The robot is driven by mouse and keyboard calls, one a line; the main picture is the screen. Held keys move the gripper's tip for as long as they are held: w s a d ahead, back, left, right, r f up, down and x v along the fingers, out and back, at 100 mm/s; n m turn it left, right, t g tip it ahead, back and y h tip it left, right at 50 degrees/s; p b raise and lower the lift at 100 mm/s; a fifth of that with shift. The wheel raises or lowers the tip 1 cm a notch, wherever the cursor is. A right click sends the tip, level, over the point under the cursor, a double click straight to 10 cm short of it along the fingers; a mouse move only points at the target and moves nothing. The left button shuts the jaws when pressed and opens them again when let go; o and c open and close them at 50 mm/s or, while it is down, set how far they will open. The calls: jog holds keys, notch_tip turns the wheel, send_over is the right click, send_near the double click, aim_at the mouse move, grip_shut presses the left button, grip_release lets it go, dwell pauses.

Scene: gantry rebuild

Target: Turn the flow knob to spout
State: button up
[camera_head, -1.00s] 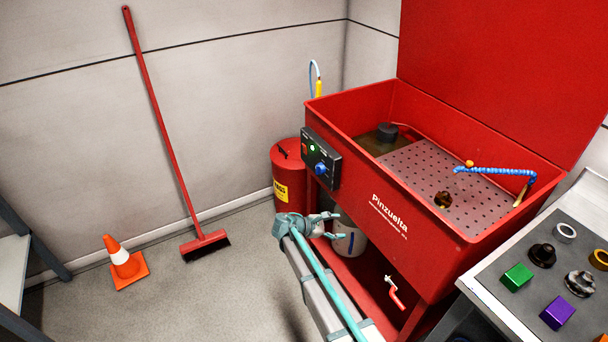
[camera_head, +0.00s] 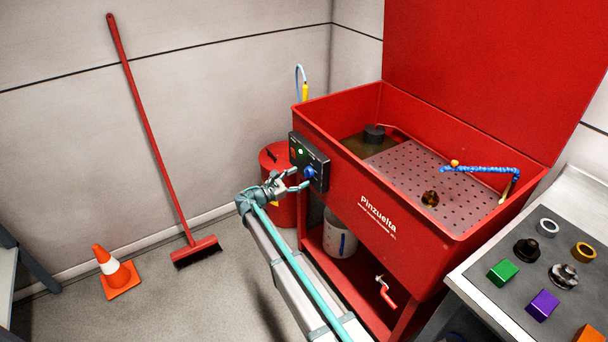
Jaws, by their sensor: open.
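The blue flow knob (camera_head: 309,173) sits on the black control panel (camera_head: 321,158) on the left end of the red parts washer (camera_head: 420,235). A green light shows on the panel. Any marking for the spout setting is too small to read. My gripper (camera_head: 299,180) is open at the panel, its two fingertips close to the knob, one above and one below it. I cannot tell whether they touch it. The blue segmented spout (camera_head: 480,170) reaches over the perforated tray (camera_head: 403,178) in the basin.
A red drum (camera_head: 277,160) stands behind my gripper, and a white bucket (camera_head: 340,238) sits on the shelf under the basin. A red-handled valve (camera_head: 385,291) hangs at the front. A grey bench (camera_head: 480,305) with several parts is at right. A broom (camera_head: 196,250) and cone (camera_head: 117,275) stand left.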

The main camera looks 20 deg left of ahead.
aim_at(308, 172)
jog(key=shift+x, duration=1.5)
jog(key=c, duration=1.2)
jog(key=shift+o, duration=0.2)
jog(key=shift+f, duration=0.1)
jog(key=shift+m+b, duration=0.3)
jog(key=shift+b, duration=0.15)
jog(key=shift+a+m+h+b, duration=0.1)
jog(key=shift+m+h+b, duration=0.25)
jog(key=shift+m+b, duration=2.75)
jog(key=shift+m+h+b, duration=0.35)
jog(key=shift+m+b, duration=2.25)
jog(key=shift+b, duration=0.9)
